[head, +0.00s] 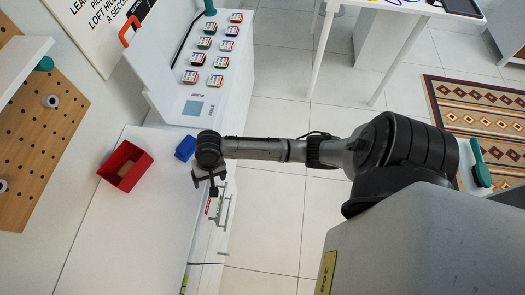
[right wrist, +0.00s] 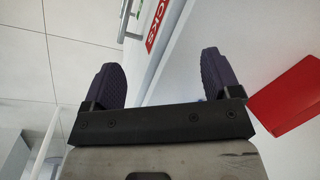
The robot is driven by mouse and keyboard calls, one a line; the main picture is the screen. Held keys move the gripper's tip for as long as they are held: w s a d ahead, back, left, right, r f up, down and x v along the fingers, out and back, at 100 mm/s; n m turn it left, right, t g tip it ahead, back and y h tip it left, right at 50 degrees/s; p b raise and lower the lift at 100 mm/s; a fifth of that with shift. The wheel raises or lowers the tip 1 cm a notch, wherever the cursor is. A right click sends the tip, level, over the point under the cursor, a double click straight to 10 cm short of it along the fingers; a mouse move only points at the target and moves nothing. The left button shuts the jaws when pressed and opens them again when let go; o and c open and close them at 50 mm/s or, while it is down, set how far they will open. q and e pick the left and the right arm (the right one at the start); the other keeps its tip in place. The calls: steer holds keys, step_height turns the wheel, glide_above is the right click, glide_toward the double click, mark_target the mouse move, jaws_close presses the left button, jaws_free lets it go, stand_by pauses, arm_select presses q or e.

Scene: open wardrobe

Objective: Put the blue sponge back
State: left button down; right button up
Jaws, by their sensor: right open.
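A blue sponge (head: 184,149) lies on the white worktop (head: 110,225), just left of my right wrist in the head view. My right gripper (head: 206,184) is at the worktop's right edge, beside the sponge and nearer the bottom of the picture. In the right wrist view its two dark purple finger pads (right wrist: 160,65) are wide apart with nothing between them. Only a small speck of blue shows by the right finger there, and I cannot tell if it is the sponge. My left gripper is not in view.
An open red box (head: 115,157) with a brown block inside stands left of the sponge; red also shows in the right wrist view (right wrist: 290,95). Drawer fronts with handles (head: 226,210) lie below the worktop edge. A white panel with several small boxes (head: 195,77) stands beyond.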

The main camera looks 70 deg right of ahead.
steer(key=s+a+r+n+t+h, duration=0.1)
steer(key=s+n, duration=0.4)
steer(key=s, duration=0.5)
steer(key=s+a+r+n+t+h, duration=0.1)
steer(key=s+a+r+n, duration=0.1)
steer(key=s+n, duration=0.4)
steer(key=s+r, duration=0.1)
steer(key=s, duration=0.3)
steer(key=shift+a+r+h, duration=0.25)
steer(key=shift+r+h, duration=0.05)
steer(key=shift+h, duration=0.1)
step_height(320, 180, up, 28)
steer(key=p, duration=2.8)
steer(key=shift+r, duration=0.2)
